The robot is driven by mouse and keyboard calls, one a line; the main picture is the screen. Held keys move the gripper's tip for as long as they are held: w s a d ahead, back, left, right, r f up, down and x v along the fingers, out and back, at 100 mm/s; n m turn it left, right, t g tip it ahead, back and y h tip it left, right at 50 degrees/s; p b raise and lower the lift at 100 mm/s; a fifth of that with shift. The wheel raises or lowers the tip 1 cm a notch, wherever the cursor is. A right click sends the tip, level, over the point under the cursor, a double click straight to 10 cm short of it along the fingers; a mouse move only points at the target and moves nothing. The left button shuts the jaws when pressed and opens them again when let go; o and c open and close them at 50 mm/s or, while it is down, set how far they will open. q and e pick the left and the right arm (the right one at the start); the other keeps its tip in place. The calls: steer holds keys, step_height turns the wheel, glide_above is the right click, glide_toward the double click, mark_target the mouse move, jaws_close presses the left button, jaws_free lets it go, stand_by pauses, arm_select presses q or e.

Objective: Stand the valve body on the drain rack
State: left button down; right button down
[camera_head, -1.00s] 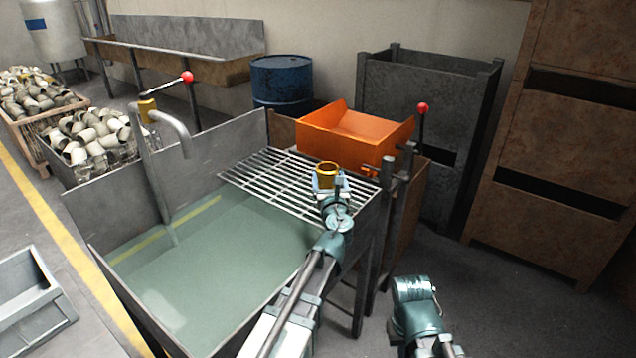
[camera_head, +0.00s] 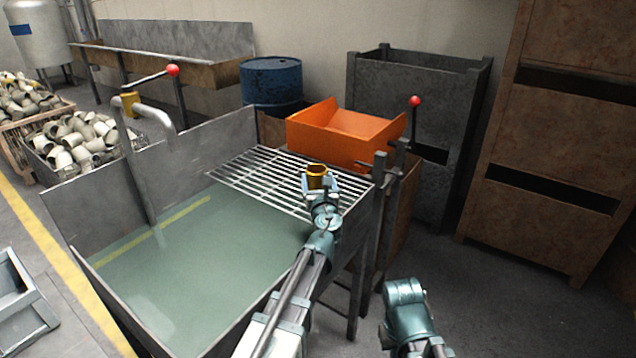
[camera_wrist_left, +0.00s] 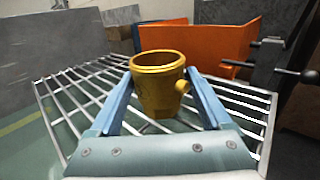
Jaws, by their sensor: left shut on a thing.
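The valve body is a hollow brass-yellow cup (camera_head: 317,177) with a round rim and a small side stub. It also shows in the left wrist view (camera_wrist_left: 158,85), upright with its open mouth up. My left gripper (camera_head: 320,184) is shut on it, one blue finger on each side. The drain rack (camera_head: 258,178) is a grid of pale metal bars at the tank's right end. The valve body is over the rack's front right part; I cannot tell whether its base touches the bars. My right arm shows at the lower right, but its fingers are not visible.
A water-filled tank (camera_head: 85,262) lies left of the rack, with a bent pipe (camera_head: 155,112) at its back wall. An orange bin (camera_head: 345,135) stands just behind the rack. A post and a red-knobbed lever (camera_head: 414,101) stand at the rack's right.

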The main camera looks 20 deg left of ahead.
arm_select(q)
steer(key=shift+f, duration=0.15)
jaws_free()
steer(key=shift+s+r, duration=0.15)
steer(key=shift+r, duration=0.1)
steer(key=v, duration=1.1)
steer(key=shift+s+d+f, duration=0.1)
steer(key=shift+s+d, duration=0.1)
steer(key=shift+s, duration=0.1)
